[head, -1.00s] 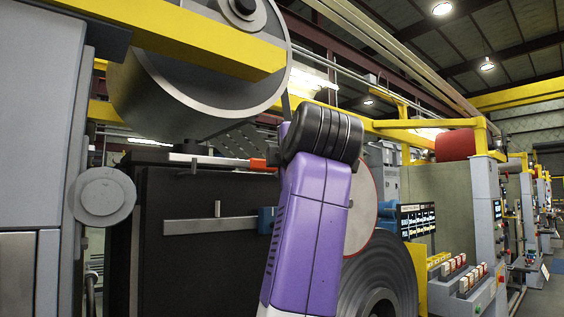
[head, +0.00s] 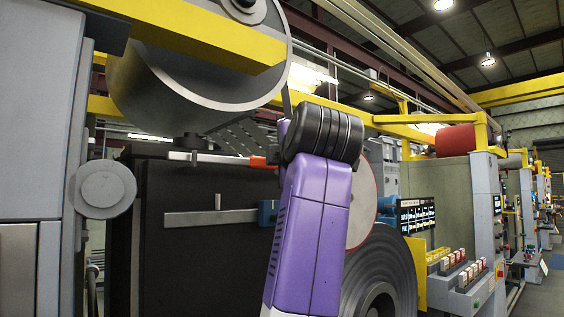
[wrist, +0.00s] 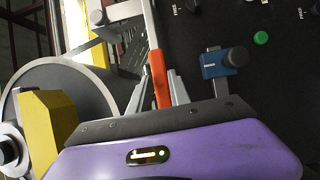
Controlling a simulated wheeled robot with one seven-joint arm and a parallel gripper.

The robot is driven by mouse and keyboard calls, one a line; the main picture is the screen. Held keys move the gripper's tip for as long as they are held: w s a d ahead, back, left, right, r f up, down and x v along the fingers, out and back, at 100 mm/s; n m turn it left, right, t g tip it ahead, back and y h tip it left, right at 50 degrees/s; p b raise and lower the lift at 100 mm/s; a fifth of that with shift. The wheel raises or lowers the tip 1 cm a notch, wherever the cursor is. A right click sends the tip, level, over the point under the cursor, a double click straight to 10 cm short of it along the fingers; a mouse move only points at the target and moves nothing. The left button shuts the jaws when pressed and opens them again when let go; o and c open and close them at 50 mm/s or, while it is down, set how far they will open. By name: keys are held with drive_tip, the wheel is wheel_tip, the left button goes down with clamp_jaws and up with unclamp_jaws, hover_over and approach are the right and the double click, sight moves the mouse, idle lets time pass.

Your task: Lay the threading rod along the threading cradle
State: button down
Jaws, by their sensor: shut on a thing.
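The threading rod is pale grey (head: 205,157) with an orange end section (head: 260,163). It lies nearly level in the head view, in front of the upper part of a dark cabinet. In the wrist view, my gripper (wrist: 161,88) is shut on the rod's orange section (wrist: 160,80), with a grey finger on each side. The pale part runs away from the fingers toward the top of the picture. In the head view my purple arm hides the fingers. I cannot tell for sure which part is the threading cradle, or whether the rod touches anything beyond my fingers.
A large grey drum (head: 200,90) and a yellow beam (head: 205,45) hang above the rod. A grey bar (head: 205,219) with a blue block (head: 267,213) is below it. The block also shows in the wrist view (wrist: 218,66). A steel coil (head: 400,265) stands at lower right.

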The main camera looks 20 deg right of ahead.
drive_tip(key=c, duration=1.1)
unclamp_jaws()
drive_tip(key=shift+f, duration=0.1)
drive_tip(key=shift+s+a+b, duration=0.15)
drive_tip(key=shift+s+a, duration=0.05)
drive_tip(key=shift+s, duration=1.1)
drive_tip(key=shift+s+a+b, duration=0.15)
drive_tip(key=shift+s+a, duration=0.1)
drive_tip(key=shift+s, duration=1.05)
drive_tip(key=shift+s+a+b, duration=0.15)
drive_tip(key=shift+s+a, duration=0.05)
drive_tip(key=shift+s, duration=1.1)
